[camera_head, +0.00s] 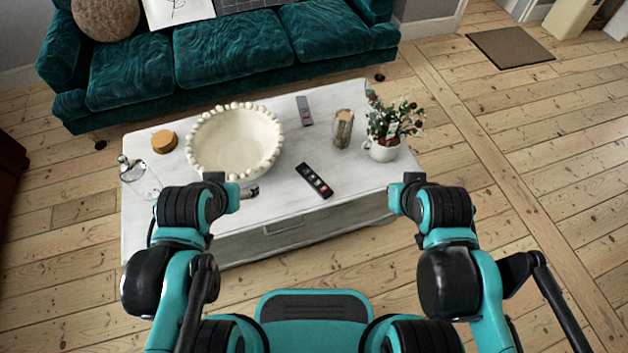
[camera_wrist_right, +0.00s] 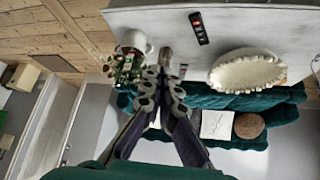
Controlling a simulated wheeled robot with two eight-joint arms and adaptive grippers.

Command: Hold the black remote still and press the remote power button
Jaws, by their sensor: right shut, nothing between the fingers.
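The black remote (camera_head: 314,181) lies flat on the white table, near its front edge, with red and pale buttons on its face. It also shows in the right wrist view (camera_wrist_right: 199,28). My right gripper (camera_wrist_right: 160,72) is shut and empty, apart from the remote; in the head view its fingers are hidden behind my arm. My left arm ends left of the remote. A small dark and metallic part (camera_head: 250,191) beside it seems to be my left gripper; its fingers are too hidden to read. Nothing visibly touches the remote.
The table (camera_head: 345,225) also holds a beaded cream bowl (camera_head: 206,150), a grey remote (camera_head: 304,110), a wooden piece (camera_head: 343,129), a potted plant (camera_head: 384,150), a round wooden box (camera_head: 165,141) and a glass jar (camera_head: 142,182). A green sofa (camera_head: 232,55) stands behind.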

